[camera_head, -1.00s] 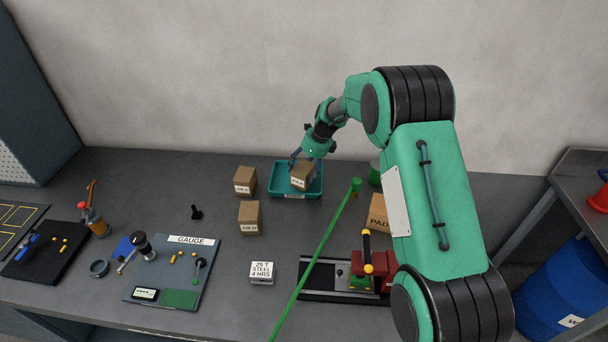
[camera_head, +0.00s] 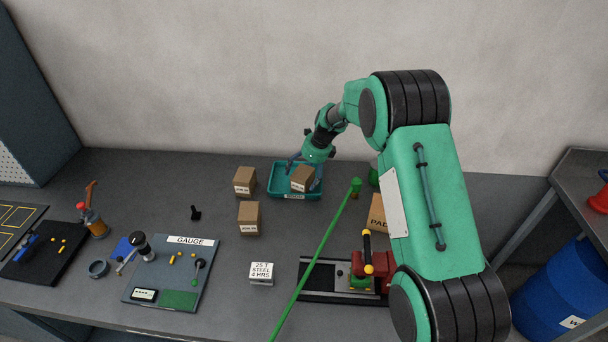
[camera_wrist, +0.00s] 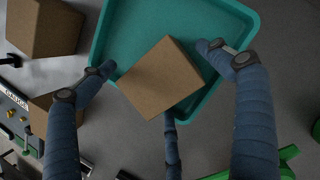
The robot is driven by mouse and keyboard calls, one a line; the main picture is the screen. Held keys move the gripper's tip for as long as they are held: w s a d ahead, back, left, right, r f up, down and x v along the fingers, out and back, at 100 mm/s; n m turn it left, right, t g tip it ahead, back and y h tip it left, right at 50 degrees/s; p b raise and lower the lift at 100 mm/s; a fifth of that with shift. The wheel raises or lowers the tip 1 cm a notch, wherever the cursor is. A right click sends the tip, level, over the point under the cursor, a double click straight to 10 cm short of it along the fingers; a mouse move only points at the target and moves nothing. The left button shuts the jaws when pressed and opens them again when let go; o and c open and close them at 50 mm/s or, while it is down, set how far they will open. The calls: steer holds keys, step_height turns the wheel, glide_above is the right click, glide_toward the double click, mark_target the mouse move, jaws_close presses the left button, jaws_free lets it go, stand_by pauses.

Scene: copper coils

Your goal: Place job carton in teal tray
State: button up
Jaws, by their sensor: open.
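A brown job carton (camera_head: 302,182) with a white label sits inside the teal tray (camera_head: 273,190) at the back of the bench. In the wrist view the carton (camera_wrist: 160,80) lies turned at an angle over the tray (camera_wrist: 120,30). My gripper (camera_head: 304,169) is just above it, with its blue fingers spread. In the wrist view my gripper (camera_wrist: 157,62) has one finger on each side of the carton and a third at its near side. The left and right fingers look apart from it; whether the third touches cannot be told. The carton's underside is hidden.
Two similar cartons stand left of the tray, one behind (camera_head: 244,181) and one in front (camera_head: 248,219). A green rod (camera_head: 325,240) slants up at the tray's right. A gauge board (camera_head: 172,272) and a labelled white block (camera_head: 262,272) lie nearer the front.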

steer(key=shift+r, duration=0.1)
steer(key=p+v, duration=0.2)
steer(key=v, duration=1)
stand_by(0.7)
steer(key=s+d+r+n+t, duration=0.1)
steer(key=s+d+r+n, duration=0.35)
steer(key=s+r, duration=0.35)
steer(key=s+d+r+n+h, duration=0.1)
steer(key=s+d+r+n, duration=0.2)
steer(key=s+d+r, duration=0.35)
steer(key=s+d+r+n+t, duration=0.1)
steer(key=s+d+r+n, duration=0.2)
steer(key=s+r, duration=0.65)
steer(key=s+d+n+h, duration=0.1)
steer(key=s+d+n, duration=0.2)
steer(key=s, duration=0.7)
steer(key=s+d+r+n+t, duration=0.1)
steer(key=s+d+n, duration=0.3)
steer(key=s, duration=0.6)
steer(key=s+d+n+t+h, duration=0.1)
steer(key=s+d+n, duration=0.3)
steer(key=s, duration=0.6)
steer(key=shift+s+d+r+n+h, duration=0.2)
steer(key=shift+s+n+h, duration=0.1)
steer(key=shift+s+n, duration=0.05)
